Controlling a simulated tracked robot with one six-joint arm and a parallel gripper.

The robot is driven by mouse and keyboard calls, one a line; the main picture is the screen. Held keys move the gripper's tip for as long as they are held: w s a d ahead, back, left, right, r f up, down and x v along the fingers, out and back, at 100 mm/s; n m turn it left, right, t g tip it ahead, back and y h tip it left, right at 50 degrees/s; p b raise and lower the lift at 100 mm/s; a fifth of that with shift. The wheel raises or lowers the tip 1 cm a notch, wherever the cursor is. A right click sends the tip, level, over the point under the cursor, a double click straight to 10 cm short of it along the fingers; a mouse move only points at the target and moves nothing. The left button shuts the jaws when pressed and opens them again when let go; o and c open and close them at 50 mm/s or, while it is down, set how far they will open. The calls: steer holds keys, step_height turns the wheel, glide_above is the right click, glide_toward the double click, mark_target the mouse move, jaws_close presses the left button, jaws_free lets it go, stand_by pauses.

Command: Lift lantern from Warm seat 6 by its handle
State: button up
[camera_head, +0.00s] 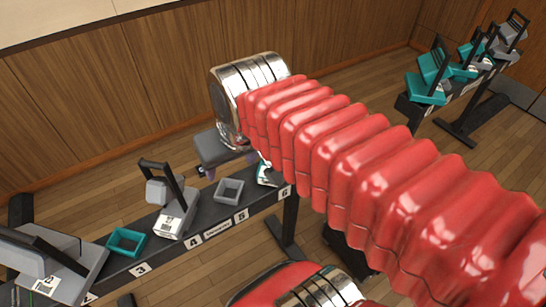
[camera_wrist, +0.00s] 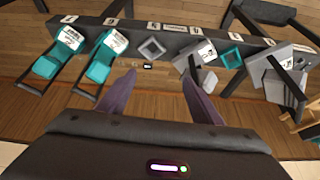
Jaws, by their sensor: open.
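A teal lantern (camera_wrist: 104,58) with a white label stands at seat 6 on the dark rail (camera_wrist: 185,38). In the wrist view its dark handle extends toward the lower picture edge, left of my left finger. In the head view only a small teal-and-white part of the lantern (camera_head: 267,174) shows beside the number 6; my red arm hides the rest. My gripper (camera_wrist: 157,78) is open, with its two purple fingers apart and nothing between them. In the head view my gripper (camera_head: 228,160) hangs behind the rail near seats 5 and 6.
An empty grey seat (camera_head: 229,190) is at 5, a grey lantern (camera_head: 172,217) at 4, an empty teal seat (camera_head: 126,241) at 3. Another teal lantern (camera_wrist: 64,52) stands just left of the seat 6 lantern. A second rack (camera_head: 462,106) is at the far right.

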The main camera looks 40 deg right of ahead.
steer(key=o, duration=0.5)
steer(key=w+d+m+g, duration=0.1)
steer(key=w+d, duration=0.2)
steer(key=w+d+r+m+g, duration=0.1)
steer(key=w+d+m, duration=0.1)
steer(key=w+d, duration=0.1)
steer(key=w+d+r+m, duration=0.1)
steer(key=w+d, duration=0.2)
steer(key=shift+d+r+m+g, duration=0.1)
steer(key=shift+d+m+g, duration=0.2)
steer(key=shift+g, duration=0.1)
steer(key=w+d+f+m, duration=0.1)
steer(key=w+d, duration=0.1)
steer(key=d, duration=0.1)
steer(key=w+d+m+g, duration=0.1)
steer(key=d, duration=0.3)
steer(key=w+d+f+m+g, duration=0.1)
steer(key=w+d, duration=0.1)
steer(key=d, duration=0.2)
steer(key=shift+w+d+f+m, duration=0.2)
steer(key=shift+w+f+m, duration=0.15)
steer(key=shift+m, duration=0.05)
steer(key=shift+f, duration=4.3)
steer(key=shift+w+f, duration=0.1)
steer(key=shift+f, duration=2.5)
steer(key=shift+c, duration=0.3)
